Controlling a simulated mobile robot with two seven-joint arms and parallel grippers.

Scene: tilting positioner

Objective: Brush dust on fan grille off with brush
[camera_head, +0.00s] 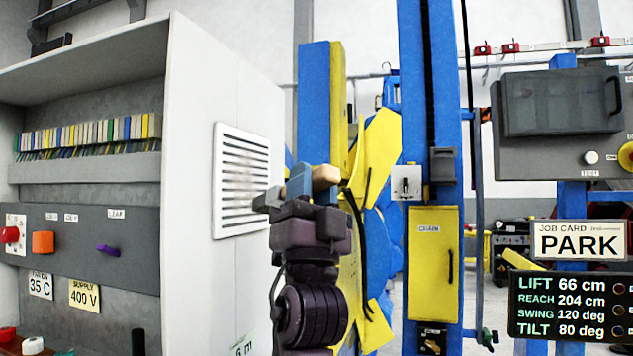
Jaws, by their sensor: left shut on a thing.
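The fan grille (228,178) is a white square frame with dark horizontal slots on the white side wall of the cabinet. My left gripper (311,190) stands just right of it, shut on the brush (327,173). The brush shows a tan handle end pointing right and a dark end pointing left toward the grille. The dark end overlaps the grille's lower right edge in the picture; I cannot tell if it touches. The gripper hides the brush's middle. A faint brownish smudge shows on the grille's right part, but dust is hard to make out. My right gripper is not in view.
The open grey cabinet (90,180) with coloured terminals and knobs fills the left. Behind my gripper stand blue and yellow positioner parts (380,140) and a blue column (428,80) with a yellow panel (433,260). A control box and a PARK sign (580,241) are at right.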

